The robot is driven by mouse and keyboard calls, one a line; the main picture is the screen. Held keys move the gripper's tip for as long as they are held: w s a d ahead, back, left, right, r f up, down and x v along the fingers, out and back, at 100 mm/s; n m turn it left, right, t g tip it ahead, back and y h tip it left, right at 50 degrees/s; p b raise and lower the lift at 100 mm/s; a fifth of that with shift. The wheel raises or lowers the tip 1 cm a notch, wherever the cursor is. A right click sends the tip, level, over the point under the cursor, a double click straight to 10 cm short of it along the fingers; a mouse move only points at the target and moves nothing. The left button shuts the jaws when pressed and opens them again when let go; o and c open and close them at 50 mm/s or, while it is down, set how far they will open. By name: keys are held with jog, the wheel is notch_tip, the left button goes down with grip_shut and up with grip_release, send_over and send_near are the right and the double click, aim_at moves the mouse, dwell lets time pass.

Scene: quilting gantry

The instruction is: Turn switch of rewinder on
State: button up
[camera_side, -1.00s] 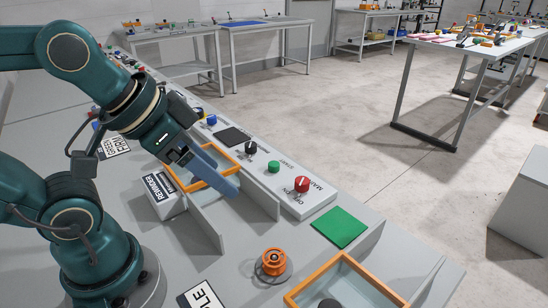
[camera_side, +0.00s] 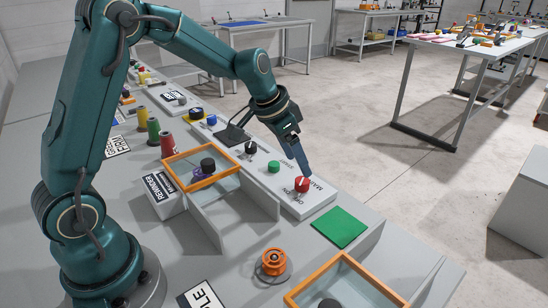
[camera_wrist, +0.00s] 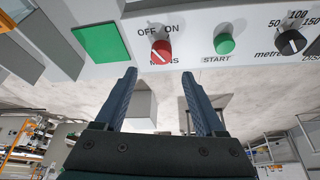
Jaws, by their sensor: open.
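The red rotary switch (camera_side: 302,185), labelled MAINS with OFF and ON marks, sits at the right end of the grey control panel (camera_side: 318,205). It also shows in the wrist view (camera_wrist: 161,51), with a white line on its face; I cannot tell surely which mark the line points to. My gripper (camera_side: 305,172) points down at the switch, its tips just above or beside it. In the wrist view my gripper (camera_wrist: 159,73) is open, its two blue fingers apart and empty, with the switch between and beyond the tips. The REWINDER label block (camera_side: 161,193) stands left of the panel.
A green START button (camera_side: 273,167) and a black metres dial (camera_side: 250,147) share the panel. A green square (camera_side: 340,227) lies to its right. An orange-framed bin (camera_side: 207,181) holds a dark-topped item. An orange spool (camera_side: 271,263) stands in front.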

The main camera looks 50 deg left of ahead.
aim_at(302, 180)
jog(key=shift+a+f, duration=0.1)
jog(key=shift+f, duration=0.75)
jog(key=shift+x, duration=2.05)
grip_shut()
